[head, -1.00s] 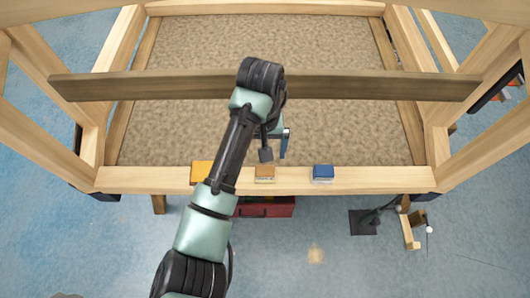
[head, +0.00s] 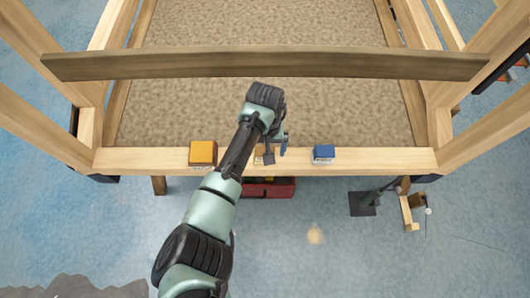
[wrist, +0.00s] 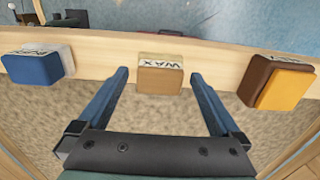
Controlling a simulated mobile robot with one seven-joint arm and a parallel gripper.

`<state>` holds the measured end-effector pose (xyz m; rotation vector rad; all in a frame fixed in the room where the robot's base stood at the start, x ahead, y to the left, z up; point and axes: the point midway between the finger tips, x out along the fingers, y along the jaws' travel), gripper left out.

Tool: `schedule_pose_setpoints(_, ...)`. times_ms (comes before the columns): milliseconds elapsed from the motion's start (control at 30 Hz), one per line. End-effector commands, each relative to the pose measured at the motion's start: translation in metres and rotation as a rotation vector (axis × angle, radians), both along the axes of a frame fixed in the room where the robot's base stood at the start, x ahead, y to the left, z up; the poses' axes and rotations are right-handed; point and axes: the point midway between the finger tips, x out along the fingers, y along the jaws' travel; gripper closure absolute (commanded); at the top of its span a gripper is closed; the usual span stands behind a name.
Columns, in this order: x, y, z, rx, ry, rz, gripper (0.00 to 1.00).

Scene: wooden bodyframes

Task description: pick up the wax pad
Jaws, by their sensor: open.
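The wax pad is a tan block with a pale side lettered WAX. In the wrist view the wax pad (wrist: 161,80) sits on the wooden rail, centred ahead of my gripper (wrist: 160,75). The two blue fingers are apart, one on each side of it in the picture, with nothing held. I cannot tell whether the tips reach around it. In the head view my gripper (head: 275,151) hangs over the rail and hides much of the wax pad (head: 259,159).
A blue pad (head: 324,153) lies on the rail to the right and a yellow-topped pad (head: 203,152) to the left. A dark beam (head: 270,64) crosses behind my arm. A red box (head: 268,188) is below the rail. The rail between the pads is clear.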

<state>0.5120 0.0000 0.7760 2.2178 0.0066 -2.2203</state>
Motion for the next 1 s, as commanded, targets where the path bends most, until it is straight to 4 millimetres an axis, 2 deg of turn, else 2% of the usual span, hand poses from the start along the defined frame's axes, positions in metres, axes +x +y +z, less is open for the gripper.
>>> schedule_pose_setpoints(100, 0.0002, -0.0003, -0.0068, 0.000, -0.001, -0.001, 0.00)
schedule_pose_setpoints(300, 0.0002, -0.0003, -0.0066, -0.001, -0.001, -0.001, 0.00)
schedule_pose_setpoints(800, 0.0001, -0.0003, -0.0064, 0.000, -0.001, 0.000, 0.88)
schedule_pose_setpoints(1000, 0.0002, -0.0003, -0.0058, 0.000, -0.001, 0.000, 0.89)
